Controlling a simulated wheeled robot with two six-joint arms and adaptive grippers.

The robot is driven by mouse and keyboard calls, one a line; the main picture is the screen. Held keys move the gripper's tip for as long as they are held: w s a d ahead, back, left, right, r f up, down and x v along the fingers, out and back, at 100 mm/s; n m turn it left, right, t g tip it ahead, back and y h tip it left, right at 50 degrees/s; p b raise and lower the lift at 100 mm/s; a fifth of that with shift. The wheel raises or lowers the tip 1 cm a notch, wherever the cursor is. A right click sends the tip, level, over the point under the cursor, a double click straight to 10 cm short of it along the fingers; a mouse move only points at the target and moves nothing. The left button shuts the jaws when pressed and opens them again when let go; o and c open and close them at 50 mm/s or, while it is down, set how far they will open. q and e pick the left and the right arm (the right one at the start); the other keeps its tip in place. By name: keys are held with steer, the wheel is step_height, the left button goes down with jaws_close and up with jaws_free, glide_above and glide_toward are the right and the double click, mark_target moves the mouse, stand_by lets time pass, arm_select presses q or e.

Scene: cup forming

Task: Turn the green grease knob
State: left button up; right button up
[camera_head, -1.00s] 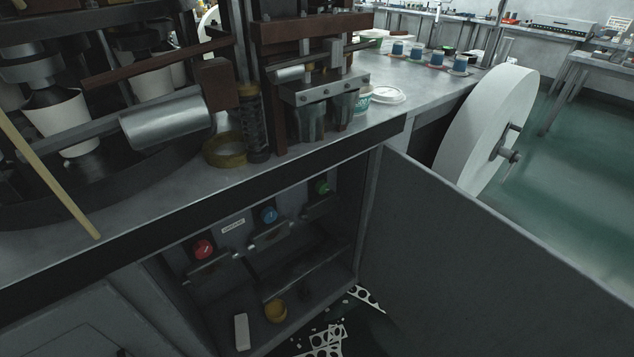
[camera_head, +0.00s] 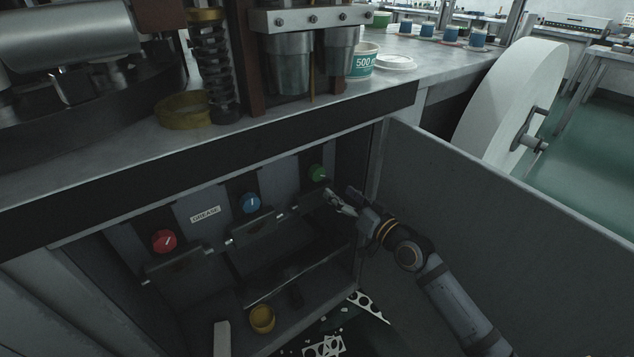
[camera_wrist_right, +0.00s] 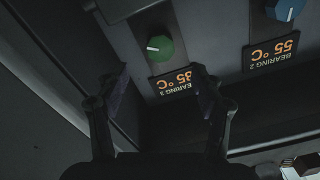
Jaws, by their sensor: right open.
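The green knob (camera_head: 318,173) is the rightmost of three knobs on the back panel inside the open cabinet. It also shows in the right wrist view (camera_wrist_right: 160,47) with a white pointer mark, above a display reading 85 °C and "BEARING 3". My right gripper (camera_head: 342,199) is just below and right of the green knob, apart from it. In the right wrist view its two fingers (camera_wrist_right: 160,88) are spread and empty, with the knob beyond their tips. My left gripper is not in view.
A blue knob (camera_head: 249,202) and a red knob (camera_head: 164,241) sit left of the green one, with a "GREASE" label (camera_head: 206,214) between them. The open cabinet door (camera_head: 500,235) stands right of my right arm. A yellow cup (camera_head: 262,318) is on the cabinet floor.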

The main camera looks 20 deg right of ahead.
mark_target(319, 176)
steer(key=b+x, duration=0.2)
steer(key=x, duration=0.8)
steer(key=shift+w+a, duration=0.1)
steer(key=shift+w, duration=0.1)
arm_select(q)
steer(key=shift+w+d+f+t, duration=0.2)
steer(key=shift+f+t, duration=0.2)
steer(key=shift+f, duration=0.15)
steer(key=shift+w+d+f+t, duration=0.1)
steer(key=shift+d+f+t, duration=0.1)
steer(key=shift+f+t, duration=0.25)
arm_select(e)
steer(key=c, duration=1.2)
steer(key=shift+o, duration=0.2)
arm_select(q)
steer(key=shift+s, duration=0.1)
